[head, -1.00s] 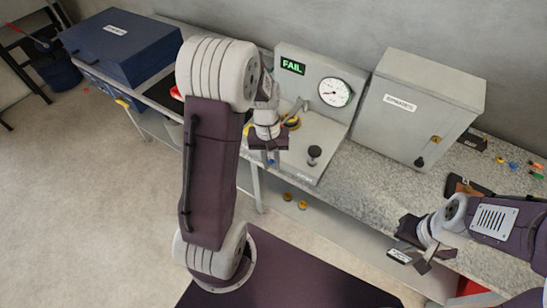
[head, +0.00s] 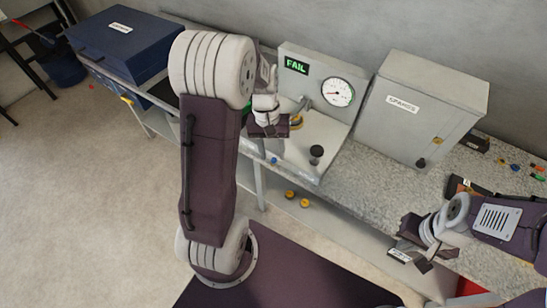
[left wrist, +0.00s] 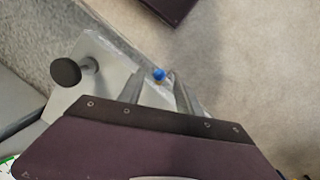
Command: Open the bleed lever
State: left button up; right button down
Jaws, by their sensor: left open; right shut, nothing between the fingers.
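The grey test stand (head: 312,72) carries a green FAIL display (head: 296,65), a round gauge (head: 337,92) and a black knob (head: 316,153) on its base plate. A small blue knob, seemingly the bleed lever's tip (head: 274,160), shows at the base's front edge. In the left wrist view the blue tip (left wrist: 159,74) sits between and just beyond the fingers; contact cannot be told. The lever's shaft is hidden. My left gripper (head: 270,132) is open above the stand's front left. My right gripper (head: 415,258) is shut and empty at the bench's front right.
A grey cabinet (head: 425,105) stands right of the stand. A blue case (head: 125,42) is at the far left. Small coloured parts (head: 525,168) lie on the right of the bench. Two yellow pieces (head: 297,199) sit on the lower shelf. Open floor lies left.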

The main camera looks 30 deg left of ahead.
pick_arm(q)
jog(key=r, duration=0.5)
jog(key=shift+w+a, duration=0.1)
jog(key=shift+a, duration=0.25)
